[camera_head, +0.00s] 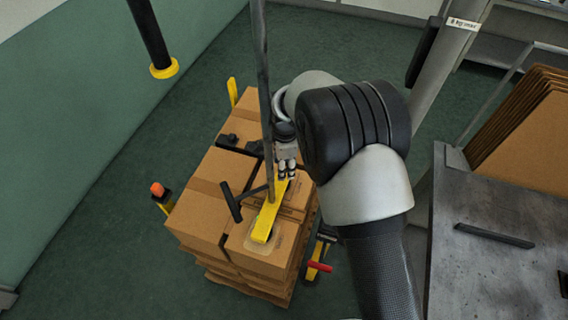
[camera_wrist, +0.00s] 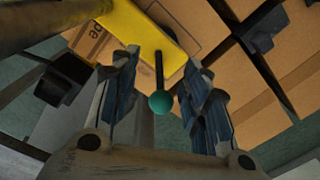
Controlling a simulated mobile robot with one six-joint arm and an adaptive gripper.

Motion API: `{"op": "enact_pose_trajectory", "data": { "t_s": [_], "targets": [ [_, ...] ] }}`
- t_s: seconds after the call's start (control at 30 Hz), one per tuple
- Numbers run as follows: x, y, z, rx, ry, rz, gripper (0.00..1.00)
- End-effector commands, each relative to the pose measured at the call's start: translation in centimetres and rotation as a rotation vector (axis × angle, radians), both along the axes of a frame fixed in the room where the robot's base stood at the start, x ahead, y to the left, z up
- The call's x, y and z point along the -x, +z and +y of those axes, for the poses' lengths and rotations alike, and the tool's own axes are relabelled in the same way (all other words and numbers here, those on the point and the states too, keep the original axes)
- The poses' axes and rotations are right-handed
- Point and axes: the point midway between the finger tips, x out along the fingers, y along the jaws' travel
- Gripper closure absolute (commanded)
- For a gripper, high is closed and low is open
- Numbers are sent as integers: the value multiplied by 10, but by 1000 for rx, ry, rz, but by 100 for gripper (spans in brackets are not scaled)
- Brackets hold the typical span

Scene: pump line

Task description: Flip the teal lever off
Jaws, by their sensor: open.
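The teal lever shows in the wrist view as a teal ball knob (camera_wrist: 160,103) on a thin black rod. The rod comes from a yellow bar (camera_wrist: 146,28). My gripper (camera_wrist: 162,75) is open, with one finger on each side of the knob in the picture. Neither finger visibly touches it, and I cannot tell how deep the knob sits between them. In the head view my gripper (camera_head: 287,170) is over the far end of the yellow bar (camera_head: 268,216), pointing down. The teal knob is not visible there.
Stacked cardboard boxes (camera_head: 205,212) lie under the bar. A grey pole (camera_head: 264,90) and a black T-handle (camera_head: 232,200) stand close to my gripper. A red handle (camera_head: 320,266) is at the lower right of the stack. A grey table (camera_head: 490,270) is at right; green floor lies left.

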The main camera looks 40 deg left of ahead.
Motion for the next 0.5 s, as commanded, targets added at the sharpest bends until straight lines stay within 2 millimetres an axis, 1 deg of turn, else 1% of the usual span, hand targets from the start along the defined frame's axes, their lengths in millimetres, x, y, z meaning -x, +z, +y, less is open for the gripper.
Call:
{"op": "enact_pose_trajectory", "data": {
  "t_s": [0.13, 0.23, 0.37, 0.5],
  "targets": [
    [0, 2, 0, -1, 0, -1, 57],
    [0, 10, 0, -1, 0, -1, 57],
    [0, 33, 0, -4, 0, -3, 57],
    [1, 64, -1, -3, 0, -3, 57]
  ]
}}
